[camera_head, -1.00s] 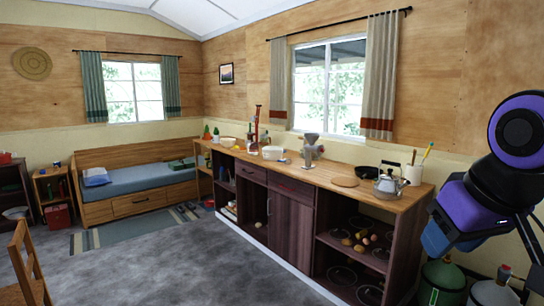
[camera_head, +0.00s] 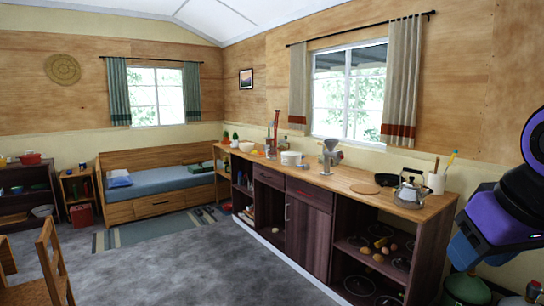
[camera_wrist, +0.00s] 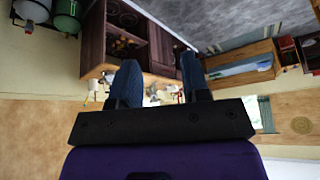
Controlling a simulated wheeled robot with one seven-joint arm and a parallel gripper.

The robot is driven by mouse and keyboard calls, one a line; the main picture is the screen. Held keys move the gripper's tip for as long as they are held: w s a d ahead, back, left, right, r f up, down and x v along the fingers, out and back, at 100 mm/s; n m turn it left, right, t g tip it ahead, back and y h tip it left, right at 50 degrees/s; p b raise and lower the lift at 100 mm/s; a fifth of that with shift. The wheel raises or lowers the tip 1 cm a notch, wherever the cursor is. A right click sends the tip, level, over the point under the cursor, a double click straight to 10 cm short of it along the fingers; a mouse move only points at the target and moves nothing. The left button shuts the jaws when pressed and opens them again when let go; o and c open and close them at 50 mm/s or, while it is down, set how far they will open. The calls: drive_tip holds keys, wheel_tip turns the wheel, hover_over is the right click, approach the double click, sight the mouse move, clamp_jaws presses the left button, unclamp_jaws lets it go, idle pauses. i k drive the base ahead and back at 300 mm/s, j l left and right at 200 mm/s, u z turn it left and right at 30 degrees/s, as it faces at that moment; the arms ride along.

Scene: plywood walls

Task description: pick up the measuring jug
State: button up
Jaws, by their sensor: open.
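I cannot make out a measuring jug for certain. A small white container (camera_head: 291,158) stands mid-counter in the head view; it is too small to tell whether it is the jug. My gripper (camera_wrist: 159,62) shows in the wrist view, its two blue fingers apart with nothing held between them. The wrist picture shows the room upside down, with the counter well beyond the fingers.
The long wooden counter (camera_head: 343,184) runs along the window wall. It bears a steel kettle (camera_head: 411,190), a white utensil pot (camera_head: 436,183), a dark pan (camera_head: 387,179), a round board (camera_head: 364,188) and a grey grinder (camera_head: 329,155). A wooden chair (camera_head: 50,262) stands left. The grey floor between is clear.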

sight(272, 151)
drive_tip(key=i+j+u, duration=0.1)
drive_tip(key=i+u, duration=0.35)
drive_tip(key=i, duration=2.6)
drive_tip(key=i+j, duration=0.15)
drive_tip(key=i, duration=1.7)
drive_tip(key=i+j+z, duration=0.1)
drive_tip(key=i+z, duration=0.35)
drive_tip(key=i+j+z, duration=0.45)
drive_tip(key=i, duration=0.15)
drive_tip(key=i+j+z, duration=0.95)
drive_tip(key=k, duration=0.1)
